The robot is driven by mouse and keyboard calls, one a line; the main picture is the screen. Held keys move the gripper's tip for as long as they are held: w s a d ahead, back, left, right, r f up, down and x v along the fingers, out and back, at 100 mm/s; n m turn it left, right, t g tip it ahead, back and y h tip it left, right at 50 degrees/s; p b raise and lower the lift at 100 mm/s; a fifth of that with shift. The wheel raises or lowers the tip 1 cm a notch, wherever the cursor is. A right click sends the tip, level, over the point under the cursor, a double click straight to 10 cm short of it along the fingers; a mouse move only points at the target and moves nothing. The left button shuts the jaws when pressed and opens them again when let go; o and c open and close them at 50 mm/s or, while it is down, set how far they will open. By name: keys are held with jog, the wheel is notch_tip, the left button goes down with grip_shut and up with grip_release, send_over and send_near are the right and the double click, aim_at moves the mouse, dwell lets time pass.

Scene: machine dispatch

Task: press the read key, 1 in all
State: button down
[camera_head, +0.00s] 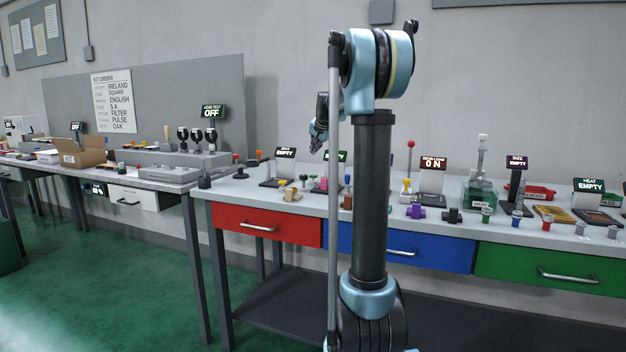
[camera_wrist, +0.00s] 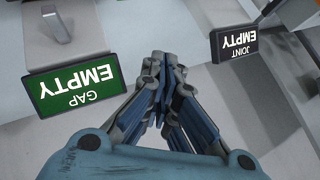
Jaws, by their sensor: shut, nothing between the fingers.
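My gripper (camera_head: 318,142) hangs above the bench behind my arm column in the head view, at the side of the "EMPTY" displays. In the wrist view its fingers (camera_wrist: 162,62) are together, with nothing between them. A green display reading "GAP EMPTY" (camera_wrist: 75,88) stands left of the fingers there, upside down. A dark display reading "JOINT EMPTY" (camera_wrist: 235,42) is at their right. I cannot make out which part is the read key in either view; the area beneath the fingers is partly hidden by the gripper itself.
The bench carries a red drawer (camera_head: 267,226), a blue drawer (camera_head: 400,247) and a green drawer (camera_head: 550,268). A lever with a red ball (camera_head: 411,145) stands by an "ON" display (camera_head: 432,163). Small coloured parts crowd the bench's front. A left bench holds a cardboard box (camera_head: 82,151).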

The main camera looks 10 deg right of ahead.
jog(key=shift+f, duration=3.85)
jog(key=shift+f, duration=0.95)
jog(key=shift+r, duration=1)
jog(key=shift+r, duration=0.1)
jog(key=shift+r, duration=2.4)
jog(key=shift+s, duration=0.1)
